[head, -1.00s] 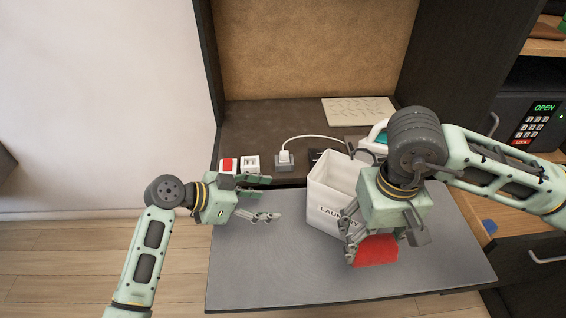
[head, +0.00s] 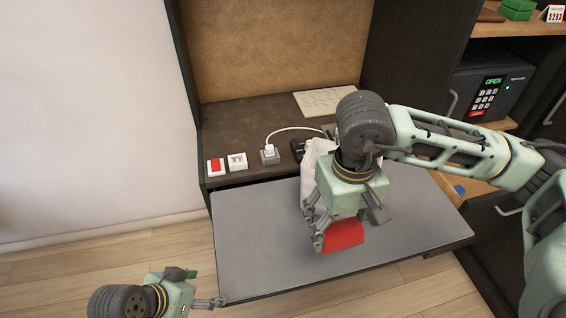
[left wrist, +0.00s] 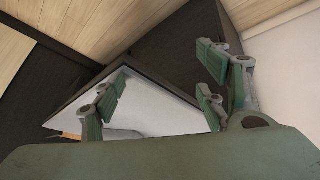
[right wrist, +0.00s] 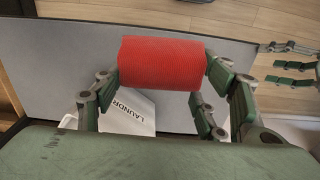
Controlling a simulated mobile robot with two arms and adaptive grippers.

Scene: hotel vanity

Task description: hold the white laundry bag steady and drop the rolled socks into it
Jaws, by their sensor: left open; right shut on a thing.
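The red rolled socks (head: 343,236) are held in my right gripper (head: 338,238) above the grey tabletop. In the right wrist view the roll (right wrist: 160,63) sits between the fingers. The white laundry bag (head: 314,158) stands behind my right gripper, which hides most of it in the head view. Part of the bag with lettering (right wrist: 130,115) shows below the roll in the right wrist view. The socks are outside the bag. My left gripper (head: 207,288) is open and empty off the table's front left corner, well apart from the bag; its fingers (left wrist: 165,95) also show in the left wrist view.
The grey tabletop (head: 255,245) is clear on its left side. Behind it, a dark ledge holds a red switch (head: 215,166), a white socket (head: 238,161), a plug with a cable (head: 270,154) and a pale board (head: 325,101). A safe (head: 489,90) stands right.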

